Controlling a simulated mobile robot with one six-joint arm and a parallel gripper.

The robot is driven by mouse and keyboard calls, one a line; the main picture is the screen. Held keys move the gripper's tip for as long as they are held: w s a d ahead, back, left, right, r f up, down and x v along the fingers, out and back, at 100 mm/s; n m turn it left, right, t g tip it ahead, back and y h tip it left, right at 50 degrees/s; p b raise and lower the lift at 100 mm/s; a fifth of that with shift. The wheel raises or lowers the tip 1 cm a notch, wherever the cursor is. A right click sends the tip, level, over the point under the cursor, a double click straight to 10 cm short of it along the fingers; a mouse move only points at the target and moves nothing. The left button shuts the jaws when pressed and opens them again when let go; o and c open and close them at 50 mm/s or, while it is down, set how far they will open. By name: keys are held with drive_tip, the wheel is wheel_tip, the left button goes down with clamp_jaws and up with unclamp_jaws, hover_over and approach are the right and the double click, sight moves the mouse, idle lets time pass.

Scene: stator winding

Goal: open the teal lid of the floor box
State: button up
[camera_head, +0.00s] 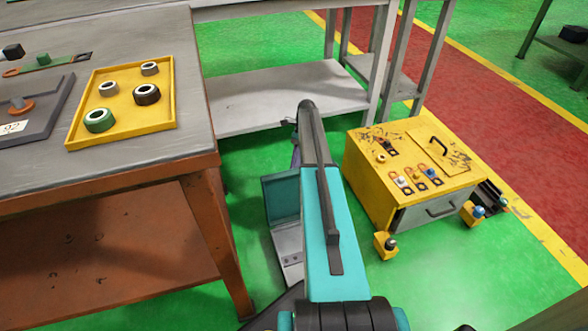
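A teal panel (280,198), which looks like the lid of the floor box, stands roughly upright on the green floor just left of my arm. A pale grey part (289,245) with small dark marks lies in front of its foot and looks like part of the floor box. My arm covers the right side of both, so the box's full shape and the lid's hinge are hidden. My arm reaches forward over this spot. Its end is hidden behind its own links, and I cannot make out my gripper's fingers or any contact with the lid.
A workbench (192,171) stands close on the left, with a yellow tray (168,118) of ring parts. A grey shelf (270,97) is behind. A yellow cabinet (372,200) with a drawer stands right of my arm, with small yellow blocks (383,247) beside it.

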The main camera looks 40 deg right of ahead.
drive_tip(key=shift+r, duration=0.2)
drive_tip(key=s+a+r+p, duration=0.2)
drive_tip(key=s+a+p, duration=0.2)
drive_tip(key=s, duration=0.2)
drive_tip(key=s+a+r+p, duration=0.2)
drive_tip(key=s+a+p, duration=0.1)
drive_tip(key=s, duration=0.4)
drive_tip(key=shift+s+a+r+p, duration=0.2)
drive_tip(key=shift+a+r+p, duration=0.15)
drive_tip(key=shift+a, duration=0.5)
idle(0.3)
drive_tip(key=shift+s, duration=0.1)
idle(0.5)
